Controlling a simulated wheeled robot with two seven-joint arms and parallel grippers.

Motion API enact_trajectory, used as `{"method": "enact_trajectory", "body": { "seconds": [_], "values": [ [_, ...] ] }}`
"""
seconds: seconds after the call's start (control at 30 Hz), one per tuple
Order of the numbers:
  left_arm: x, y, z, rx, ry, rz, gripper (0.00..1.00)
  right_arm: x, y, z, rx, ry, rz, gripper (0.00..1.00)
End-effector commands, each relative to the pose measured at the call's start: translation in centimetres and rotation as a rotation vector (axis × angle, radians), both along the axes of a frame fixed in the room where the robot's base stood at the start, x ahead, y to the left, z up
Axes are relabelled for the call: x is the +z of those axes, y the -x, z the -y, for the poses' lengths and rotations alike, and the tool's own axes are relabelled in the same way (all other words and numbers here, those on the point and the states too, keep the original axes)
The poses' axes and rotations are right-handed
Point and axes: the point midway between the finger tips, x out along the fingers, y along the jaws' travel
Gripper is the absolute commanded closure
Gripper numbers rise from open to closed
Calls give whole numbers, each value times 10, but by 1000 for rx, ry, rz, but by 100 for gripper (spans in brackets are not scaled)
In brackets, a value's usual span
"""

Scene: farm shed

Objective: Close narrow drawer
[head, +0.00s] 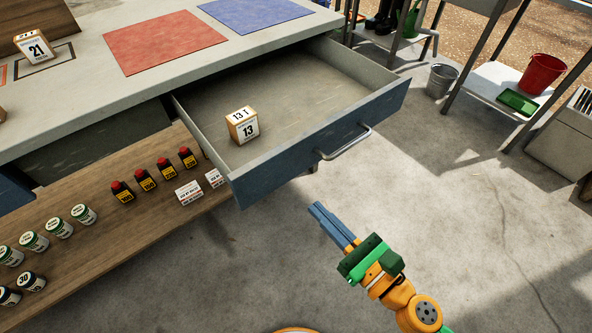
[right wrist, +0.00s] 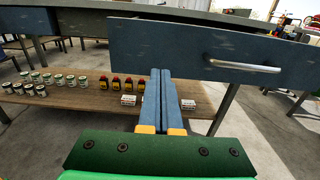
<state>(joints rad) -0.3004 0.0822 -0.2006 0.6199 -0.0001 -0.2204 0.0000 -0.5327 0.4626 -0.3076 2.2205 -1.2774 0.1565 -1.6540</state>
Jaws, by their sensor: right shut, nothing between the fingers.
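An open drawer with a blue-grey front (head: 325,141) sticks out from under the worktop in the head view. It holds one small box marked 13 (head: 242,126). Its metal handle (head: 344,143) is on the front face. In the right wrist view the drawer front (right wrist: 180,50) and handle (right wrist: 244,66) show ahead of the fingers. My right gripper (head: 318,209) is shut and empty, in front of the drawer and below its handle in the head view, apart from it. Its blue fingers (right wrist: 164,75) overlap the drawer front in the right wrist view. My left gripper is not in view.
The worktop (head: 85,75) carries a red mat (head: 165,41), a blue mat (head: 255,13) and a box marked 21 (head: 36,48). A lower wooden shelf (head: 110,230) holds bottles, jars and small boxes. A grey bucket (head: 441,79) stands on the floor.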

Motion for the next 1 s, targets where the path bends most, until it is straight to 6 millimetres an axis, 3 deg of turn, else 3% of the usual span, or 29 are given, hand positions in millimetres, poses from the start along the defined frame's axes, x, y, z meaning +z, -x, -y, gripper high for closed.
{"method": "enact_trajectory", "body": {
  "seconds": [0.03,0.13,0.43,1.0],
  "values": [
    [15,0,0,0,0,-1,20,10,-9,-7,1,1,6,100],
    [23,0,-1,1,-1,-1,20,8,-26,-21,1,-2,2,100],
    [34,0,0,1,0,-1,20,2,-68,-53,-1,-3,-1,100],
    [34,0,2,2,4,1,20,0,-78,-59,0,-1,-2,100]
  ]
}}
